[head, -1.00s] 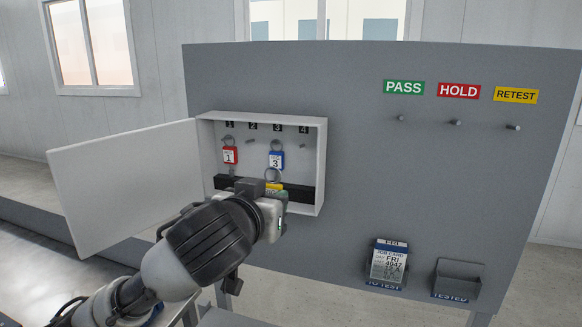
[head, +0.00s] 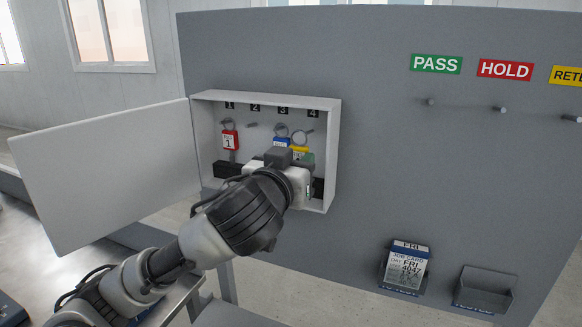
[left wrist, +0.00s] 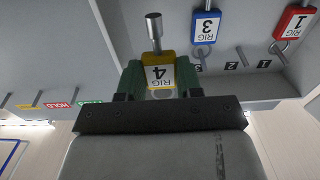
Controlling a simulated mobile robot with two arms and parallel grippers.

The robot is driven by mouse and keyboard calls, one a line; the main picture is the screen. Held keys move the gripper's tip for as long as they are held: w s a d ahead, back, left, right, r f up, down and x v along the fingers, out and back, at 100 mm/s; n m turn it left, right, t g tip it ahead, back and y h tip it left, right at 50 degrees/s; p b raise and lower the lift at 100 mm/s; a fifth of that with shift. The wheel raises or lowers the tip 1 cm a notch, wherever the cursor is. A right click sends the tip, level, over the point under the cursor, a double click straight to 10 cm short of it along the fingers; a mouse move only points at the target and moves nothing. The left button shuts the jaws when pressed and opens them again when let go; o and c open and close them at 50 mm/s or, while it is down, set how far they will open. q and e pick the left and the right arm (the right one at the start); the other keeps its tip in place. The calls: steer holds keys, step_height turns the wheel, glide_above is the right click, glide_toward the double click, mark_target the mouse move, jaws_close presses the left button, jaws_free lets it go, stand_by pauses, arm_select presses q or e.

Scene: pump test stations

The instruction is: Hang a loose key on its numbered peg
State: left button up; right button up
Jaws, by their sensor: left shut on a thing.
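My left gripper (head: 288,160) is inside the open key cabinet (head: 335,150), shut on the yellow RIG 4 tag (left wrist: 155,72), which also shows in the head view (head: 300,150). The tag's ring (head: 299,138) stands above it, just left of and below peg 4 (head: 310,131); I cannot tell whether they touch. A metal cylinder (left wrist: 153,28) juts from the tag's far end in the left wrist view. The red key 1 (head: 230,140) hangs at peg 1. The blue key 3 (head: 281,142) hangs at peg 3, close left of my gripper. Peg 2 (head: 252,125) is bare. My right gripper is not in view.
The cabinet door (head: 105,175) stands open to the left. Right of the cabinet, pegs under the PASS (head: 436,64) and HOLD (head: 505,69) signs are bare. Below them are a job card holder (head: 405,268) and an empty tray (head: 485,290).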

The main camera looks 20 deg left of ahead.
arm_select(q)
steer(key=shift+w+f, duration=0.1)
steer(key=shift+w, duration=1.85)
steer(key=shift+w+d, duration=0.1)
steer(key=shift+w, duration=0.4)
steer(key=shift+w+f+b, duration=0.4)
steer(key=shift+w+f, duration=0.05)
steer(key=shift+w, duration=0.35)
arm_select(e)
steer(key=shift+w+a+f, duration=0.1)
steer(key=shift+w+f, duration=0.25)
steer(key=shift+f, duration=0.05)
arm_select(q)
steer(key=o, duration=1)
